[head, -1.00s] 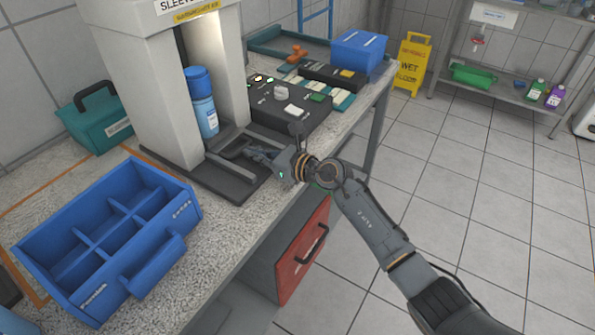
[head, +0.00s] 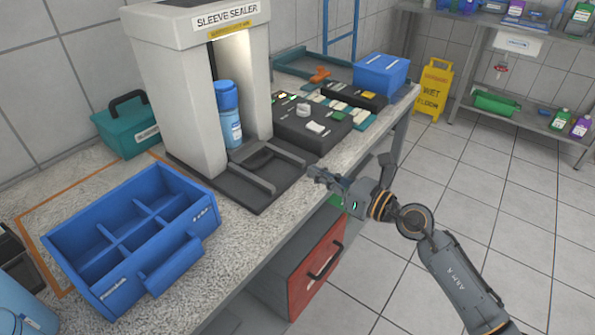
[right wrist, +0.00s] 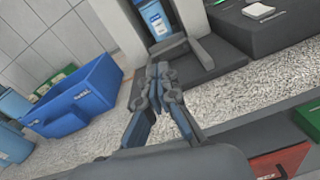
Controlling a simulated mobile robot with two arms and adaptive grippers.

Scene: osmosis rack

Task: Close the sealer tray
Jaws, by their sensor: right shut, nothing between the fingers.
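The grey sleeve sealer (head: 190,105) stands upright on the counter with a lit opening. A blue bottle (head: 230,128) stands upright inside the opening, and it also shows in the right wrist view (right wrist: 155,20). The dark tray area (head: 262,170) lies low at the sealer's foot, with two dark rails reaching out in front. Where the tray ends and the base begins is hard to tell. My right gripper (head: 314,172) is shut and empty, just in front of the rails near the counter edge, apart from them. My left gripper is not in view.
A blue divided caddy (head: 135,235) stands left of the sealer. A dark control box (head: 310,130) lies to its right, with a blue bin (head: 381,74) farther back. A teal case (head: 127,125) stands behind left. The floor to the right is open.

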